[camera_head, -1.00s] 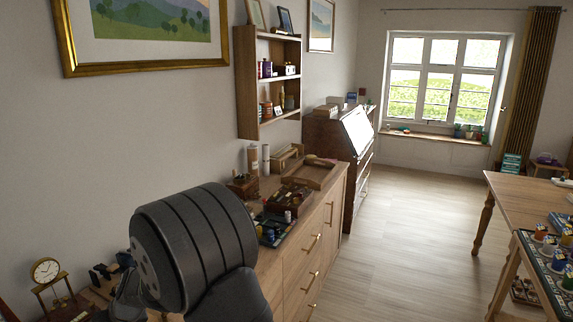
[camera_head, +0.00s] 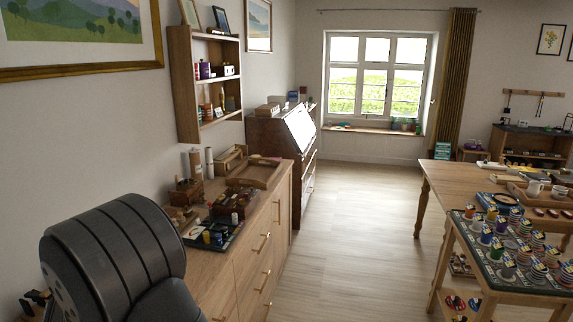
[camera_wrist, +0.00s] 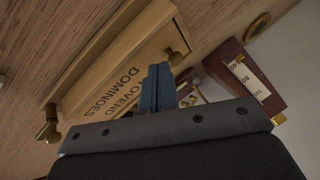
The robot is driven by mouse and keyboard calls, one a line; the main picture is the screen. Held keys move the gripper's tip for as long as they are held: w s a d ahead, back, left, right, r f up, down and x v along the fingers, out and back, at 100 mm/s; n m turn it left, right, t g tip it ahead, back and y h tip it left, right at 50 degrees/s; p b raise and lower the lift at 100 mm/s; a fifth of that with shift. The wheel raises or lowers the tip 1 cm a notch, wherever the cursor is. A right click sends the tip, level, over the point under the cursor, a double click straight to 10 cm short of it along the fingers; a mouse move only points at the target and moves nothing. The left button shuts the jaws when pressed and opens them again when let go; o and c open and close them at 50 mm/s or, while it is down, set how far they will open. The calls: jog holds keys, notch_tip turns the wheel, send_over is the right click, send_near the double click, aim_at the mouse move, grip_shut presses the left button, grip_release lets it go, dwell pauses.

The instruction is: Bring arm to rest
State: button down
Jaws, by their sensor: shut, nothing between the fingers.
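My gripper (camera_wrist: 158,88) shows in the wrist view as dark blue-grey fingers pressed together, shut and empty. It is in front of a pale wooden box (camera_wrist: 100,66) lettered "DOMINOES", seen upside down; I cannot tell the gap between them. In the head view, a thick dark ribbed part of my arm (camera_head: 115,250) fills the lower left, beside the wooden sideboard (camera_head: 262,240). The gripper itself cannot be made out in that view.
In the wrist view, a dark red wooden box (camera_wrist: 245,80) with number labels is to the right of the fingers. The sideboard bears several small items and a tray (camera_head: 255,174). A table with cups stands right (camera_head: 440,178). The floor between (camera_head: 350,220) is clear.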

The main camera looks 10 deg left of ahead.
jog(key=w, duration=0.1)
jog(key=w+d+r, duration=0.1)
jog(key=w, duration=0.1)
jog(key=shift+d+r, duration=0.35)
jog(key=v, duration=0.9)
jog(key=x, duration=0.9)
jog(key=shift+s+f, duration=0.15)
jog(key=shift+f, duration=0.05)
jog(key=s, duration=0.1)
jog(key=s+a+f, duration=0.1)
jog(key=s+a, duration=0.1)
jog(key=s, duration=0.1)
jog(key=shift+a+f, duration=0.2)
jog(key=shift+f, duration=0.15)
jog(key=w, duration=1.3)
jog(key=shift+d, duration=0.1)
jog(key=w, duration=0.1)
jog(key=w+d+r, duration=0.2)
jog(key=shift+w+d, duration=0.1)
jog(key=shift+w, duration=0.3)
jog(key=s+d+r+n+t+h, duration=0.1)
jog(key=d+r, duration=0.1)
jog(key=r, duration=0.5)
jog(key=s+d+r+n+t, duration=0.2)
jog(key=r, duration=0.4)
jog(key=shift+r+h, duration=0.4)
